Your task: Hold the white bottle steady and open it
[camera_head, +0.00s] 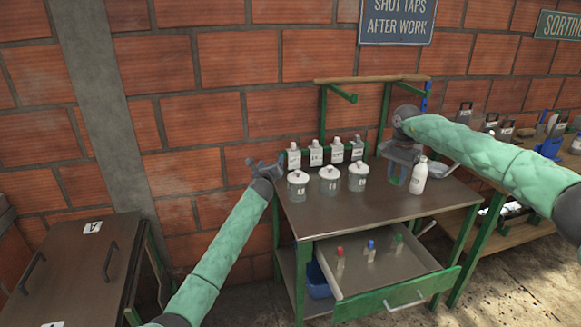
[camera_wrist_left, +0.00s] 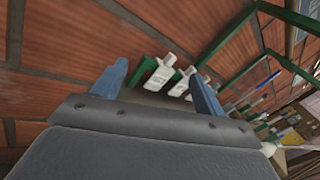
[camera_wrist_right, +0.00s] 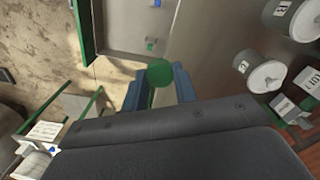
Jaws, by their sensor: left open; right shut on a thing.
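The white bottle (camera_head: 419,176) stands upright on the right part of the green-framed table, just right of my right gripper. My right gripper (camera_head: 394,178) points down over the table and is shut on a green round-topped object (camera_wrist_right: 160,72), seen between its fingers in the right wrist view. I cannot tell what that object is. My left gripper (camera_head: 265,166) is open and empty at the table's left edge, away from the white bottle. In the left wrist view its fingers (camera_wrist_left: 160,90) are spread with labelled bottles beyond them.
Lidded pots (camera_head: 329,182) stand mid-table, with labelled bottles (camera_head: 316,153) along the green rail behind. An open drawer (camera_head: 376,287) below holds small bottles with red, blue and green tops. A dark cabinet (camera_head: 75,270) stands left. The table's front is clear.

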